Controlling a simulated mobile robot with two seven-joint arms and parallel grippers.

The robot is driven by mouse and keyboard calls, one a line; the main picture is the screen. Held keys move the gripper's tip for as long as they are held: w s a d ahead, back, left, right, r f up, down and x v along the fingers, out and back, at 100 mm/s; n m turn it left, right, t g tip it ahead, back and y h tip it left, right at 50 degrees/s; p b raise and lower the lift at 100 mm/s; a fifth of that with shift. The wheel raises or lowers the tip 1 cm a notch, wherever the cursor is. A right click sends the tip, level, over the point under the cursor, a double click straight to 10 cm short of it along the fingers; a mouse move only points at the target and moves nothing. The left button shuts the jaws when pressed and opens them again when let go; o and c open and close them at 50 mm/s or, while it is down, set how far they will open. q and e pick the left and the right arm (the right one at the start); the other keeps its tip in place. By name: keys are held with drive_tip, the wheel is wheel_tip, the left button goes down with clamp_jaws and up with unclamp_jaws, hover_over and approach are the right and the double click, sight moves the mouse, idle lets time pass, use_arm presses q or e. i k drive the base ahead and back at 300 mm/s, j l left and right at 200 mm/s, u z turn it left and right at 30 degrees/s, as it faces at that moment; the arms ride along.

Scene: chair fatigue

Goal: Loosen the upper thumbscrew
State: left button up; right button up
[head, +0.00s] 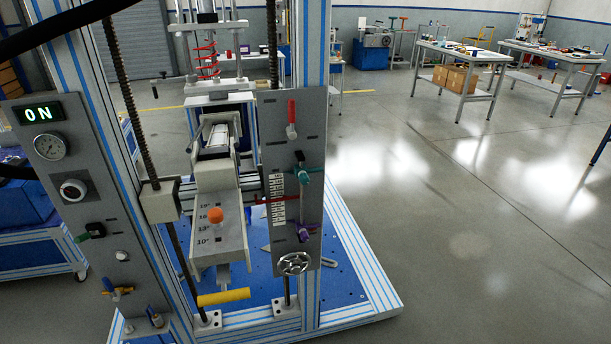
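A teal thumbscrew-like knob (303,175) sticks out from the grey right panel (277,118), at the upper part of a vertical rod or slot. A purple knob (306,231) sits below it on the same panel. From this view I cannot tell how tight either one is. A white scale (278,197) and a red pointer (270,200) lie just left of the two knobs. Neither of my grippers is in view.
A red-handled lever (291,118) is above the teal knob, and a handwheel (293,263) is below. The left panel carries a lit ON display (40,111) and gauges. An orange ball knob (215,215) is between the panels. Open floor lies to the right.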

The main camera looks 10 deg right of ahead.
sight(304, 178)
drive_tip(key=i+l+u, duration=0.1)
drive_tip(key=l, duration=0.45)
drive_tip(key=i+l+u, duration=0.15)
drive_tip(key=i+l, duration=0.15)
drive_tip(key=l, duration=0.25)
drive_tip(key=i+l+u, duration=0.1)
drive_tip(key=l, duration=0.5)
drive_tip(key=i+l+u, duration=0.15)
drive_tip(key=l, duration=0.4)
drive_tip(key=i+l+u, duration=0.1)
drive_tip(key=l, duration=0.5)
drive_tip(key=i+l+u, duration=0.15)
drive_tip(key=l, duration=0.45)
drive_tip(key=k, duration=0.05)
